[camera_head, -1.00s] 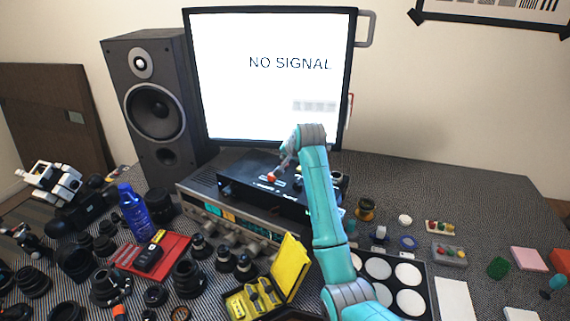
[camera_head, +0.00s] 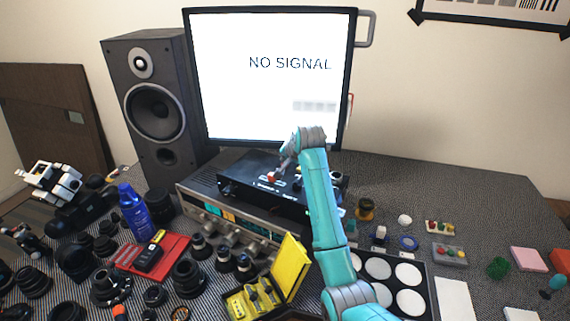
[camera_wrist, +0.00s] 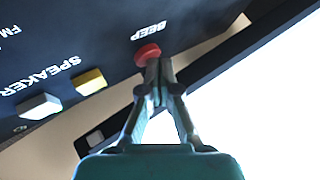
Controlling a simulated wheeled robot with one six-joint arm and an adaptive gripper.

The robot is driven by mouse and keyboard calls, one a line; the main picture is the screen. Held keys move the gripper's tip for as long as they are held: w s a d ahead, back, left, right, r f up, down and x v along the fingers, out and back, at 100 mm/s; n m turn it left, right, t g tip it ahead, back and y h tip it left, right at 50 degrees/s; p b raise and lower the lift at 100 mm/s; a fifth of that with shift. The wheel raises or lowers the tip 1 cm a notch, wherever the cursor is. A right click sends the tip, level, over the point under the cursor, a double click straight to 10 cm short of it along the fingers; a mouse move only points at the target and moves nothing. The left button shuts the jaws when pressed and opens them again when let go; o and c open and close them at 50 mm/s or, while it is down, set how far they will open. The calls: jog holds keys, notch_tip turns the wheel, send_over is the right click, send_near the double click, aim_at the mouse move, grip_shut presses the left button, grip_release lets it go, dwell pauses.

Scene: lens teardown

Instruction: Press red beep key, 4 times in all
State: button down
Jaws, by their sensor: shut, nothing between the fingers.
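The red beep key (camera_wrist: 148,53) sits on a dark panel beside the word BEEP in the wrist view. In the head view a small red spot (camera_head: 272,177) shows at the tip of my gripper, on top of the black box (camera_head: 235,187). My gripper (camera_wrist: 158,66) is shut and empty, its fingertips together right at the key's edge. They overlap the key in the picture; I cannot tell whether they touch it. My gripper (camera_head: 277,172) hides part of the box top in the head view.
A yellow key (camera_wrist: 90,81) and a white key (camera_wrist: 39,106) by the word SPEAKER lie on the same panel. The monitor (camera_head: 270,80) reading NO SIGNAL stands close behind my gripper. The speaker (camera_head: 155,100) stands left. An open yellow case (camera_head: 290,265) lies in front.

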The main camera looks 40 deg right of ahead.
jog(key=shift+f, duration=0.15)
dwell(0.5)
jog(key=shift+r, duration=0.85)
jog(key=shift+r, duration=0.1)
jog(key=shift+r, duration=2.4)
notch_tip(320, 180, up, 4)
jog(key=shift+f, duration=0.1)
